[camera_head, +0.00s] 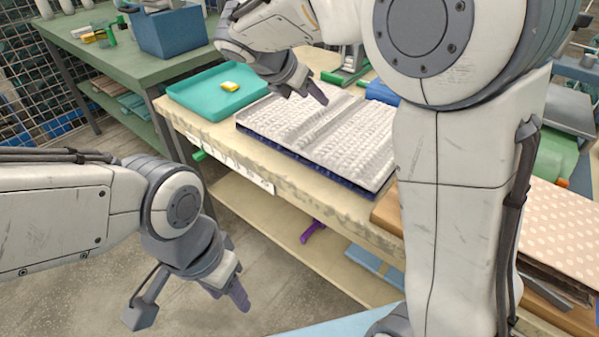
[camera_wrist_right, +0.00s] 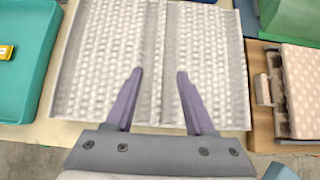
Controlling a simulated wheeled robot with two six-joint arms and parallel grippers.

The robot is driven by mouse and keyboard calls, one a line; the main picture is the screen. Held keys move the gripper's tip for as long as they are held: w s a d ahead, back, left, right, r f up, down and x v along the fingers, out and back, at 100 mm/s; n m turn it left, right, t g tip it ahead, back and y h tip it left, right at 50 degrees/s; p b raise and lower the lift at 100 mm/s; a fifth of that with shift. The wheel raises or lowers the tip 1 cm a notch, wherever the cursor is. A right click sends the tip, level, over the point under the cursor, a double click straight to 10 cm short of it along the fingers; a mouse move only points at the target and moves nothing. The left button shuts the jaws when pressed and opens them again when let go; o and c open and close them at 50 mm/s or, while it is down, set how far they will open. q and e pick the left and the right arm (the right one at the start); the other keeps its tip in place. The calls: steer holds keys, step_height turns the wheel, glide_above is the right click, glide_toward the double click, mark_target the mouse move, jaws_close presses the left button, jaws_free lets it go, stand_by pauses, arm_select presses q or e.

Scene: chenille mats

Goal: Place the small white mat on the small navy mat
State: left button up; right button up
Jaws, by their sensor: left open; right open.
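The small white mat (camera_head: 345,135) lies on the table, spread over the small navy mat (camera_head: 290,150). The navy mat shows only as a dark edge along the near and left sides below the white one. The white mat has a raised fold or ridge running across its middle; it also shows in the right wrist view (camera_wrist_right: 105,55). My right gripper (camera_head: 308,92) is open above the white mat, its fingers on either side of the ridge in the wrist view; I cannot tell if they touch. My left gripper (camera_head: 240,285) is open and empty, off the table's front.
A teal tray (camera_head: 185,95) with a yellow block (camera_head: 230,86) stands left of the mats. A wooden board (camera_head: 388,212) and a dotted pinkish item (camera_head: 560,215) lie to the right. A green table (camera_head: 120,60) with a blue bin (camera_head: 170,32) stands behind left.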

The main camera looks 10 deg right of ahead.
steer(key=s+a+f+m+g+y, duration=0.2)
steer(key=s+m, duration=0.4)
steer(key=s, duration=0.4)
steer(key=s+a+f+m+g+y, duration=0.1)
steer(key=s+a+f+m+y, duration=0.2)
steer(key=s, duration=0.8)
steer(key=s+a+f+m+g+y, duration=0.2)
steer(key=s+a+f+m+y, duration=0.1)
steer(key=s+a+f+m, duration=0.3)
steer(key=s+f+m, duration=0.2)
steer(key=s+m, duration=0.1)
steer(key=s, duration=0.1)
steer(key=shift+s+a+g, duration=0.15)
steer(key=shift+s+g, duration=0.1)
steer(key=shift+g, duration=0.05)
